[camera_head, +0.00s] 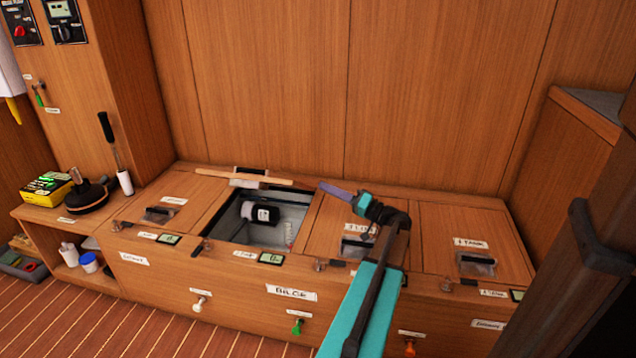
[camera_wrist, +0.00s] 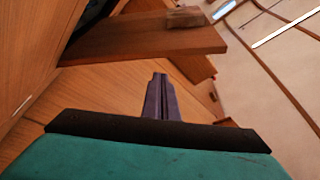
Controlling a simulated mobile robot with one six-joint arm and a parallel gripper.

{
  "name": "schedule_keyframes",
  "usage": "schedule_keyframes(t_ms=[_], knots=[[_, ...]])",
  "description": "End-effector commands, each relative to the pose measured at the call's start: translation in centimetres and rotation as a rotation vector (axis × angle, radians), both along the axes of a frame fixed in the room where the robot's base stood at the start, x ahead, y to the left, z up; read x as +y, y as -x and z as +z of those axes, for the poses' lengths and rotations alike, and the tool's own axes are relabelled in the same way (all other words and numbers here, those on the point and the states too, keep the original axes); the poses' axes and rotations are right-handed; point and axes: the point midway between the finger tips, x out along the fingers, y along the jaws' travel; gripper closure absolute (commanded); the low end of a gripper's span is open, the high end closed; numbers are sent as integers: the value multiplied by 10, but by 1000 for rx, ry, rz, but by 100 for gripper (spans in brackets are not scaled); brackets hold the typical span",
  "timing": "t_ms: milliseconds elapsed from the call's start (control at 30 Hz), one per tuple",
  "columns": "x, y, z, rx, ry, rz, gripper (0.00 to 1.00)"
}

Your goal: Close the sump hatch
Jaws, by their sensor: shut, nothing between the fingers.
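The sump hatch lid (camera_head: 238,176) is a wooden panel, raised and seen nearly edge-on behind its opening (camera_head: 290,213) in the bench top. The opening shows a grey-walled well with a black cylinder with a white label inside. My gripper (camera_head: 322,187) is shut and empty, above the bench just right of the lid and apart from it in the head view. In the wrist view my gripper (camera_wrist: 160,76) points toward a wooden panel (camera_wrist: 130,42), which looks like the raised lid, with a small block on it. Whether they touch I cannot tell.
Closed hatches flank the opening: one left (camera_head: 160,212), one under my arm (camera_head: 340,215), one at the right (camera_head: 450,225). A wooden wall (camera_head: 350,90) stands behind. A lower shelf at left holds a yellow box (camera_head: 47,188) and a black plunger (camera_head: 88,195).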

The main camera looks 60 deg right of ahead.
Motion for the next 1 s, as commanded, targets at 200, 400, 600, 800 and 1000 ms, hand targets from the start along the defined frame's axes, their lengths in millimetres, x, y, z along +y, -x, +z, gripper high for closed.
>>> schedule_keyframes(t_ms=[200,400,600,800,1000], knots=[[1,36,2,0,-1,-2,100],[2,62,2,-1,-1,-1,100],[3,75,0,0,-1,0,100],[3,76,0,0,-1,2,100],[3,76,0,0,-1,0,100]])
